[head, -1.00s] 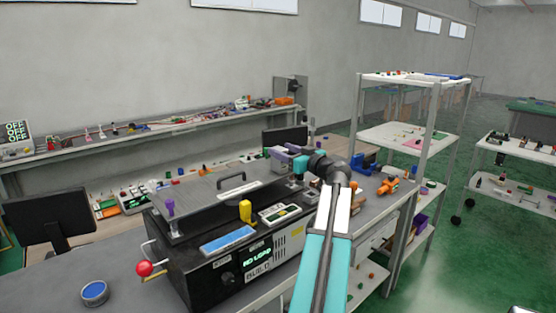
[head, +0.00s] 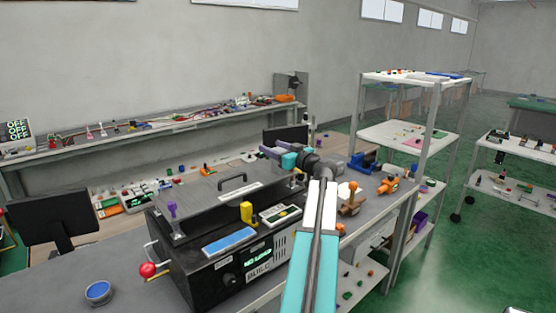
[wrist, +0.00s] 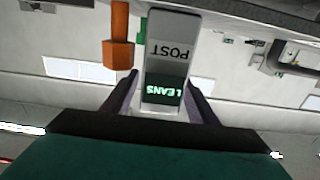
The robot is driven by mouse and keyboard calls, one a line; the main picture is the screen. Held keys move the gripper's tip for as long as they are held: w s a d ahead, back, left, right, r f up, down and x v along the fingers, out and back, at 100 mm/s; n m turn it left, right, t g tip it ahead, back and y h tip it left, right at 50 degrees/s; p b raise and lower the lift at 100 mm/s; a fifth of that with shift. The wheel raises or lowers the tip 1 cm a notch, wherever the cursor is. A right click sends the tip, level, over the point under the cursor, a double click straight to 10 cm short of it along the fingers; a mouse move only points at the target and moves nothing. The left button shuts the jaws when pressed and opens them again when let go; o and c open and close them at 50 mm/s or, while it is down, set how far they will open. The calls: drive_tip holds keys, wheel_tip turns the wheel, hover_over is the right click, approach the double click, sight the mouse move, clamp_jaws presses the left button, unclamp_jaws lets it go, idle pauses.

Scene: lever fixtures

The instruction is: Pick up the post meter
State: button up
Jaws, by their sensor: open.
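The post meter (wrist: 166,62) is a grey block marked POST with a dark display of lit green letters. It appears upside down in the wrist view. It lies between the two fingers of my gripper (wrist: 163,80), with a visible gap on each side near the tips. The fingers are open and hold nothing. In the head view my gripper (head: 284,151) is over the back of the bench, beyond the black machine, and I cannot make out the post meter there.
An orange block-ended piece (wrist: 118,50) stands close beside the left finger in the wrist view. In the head view a black machine (head: 225,268) with a handled lid fills the front bench. A monitor (head: 285,137) stands behind my gripper. Orange and blue fixtures (head: 388,185) stand to the right.

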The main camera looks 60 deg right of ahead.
drive_tip(key=shift+w+d, duration=0.2)
drive_tip(key=shift+w, duration=0.3)
clamp_jaws()
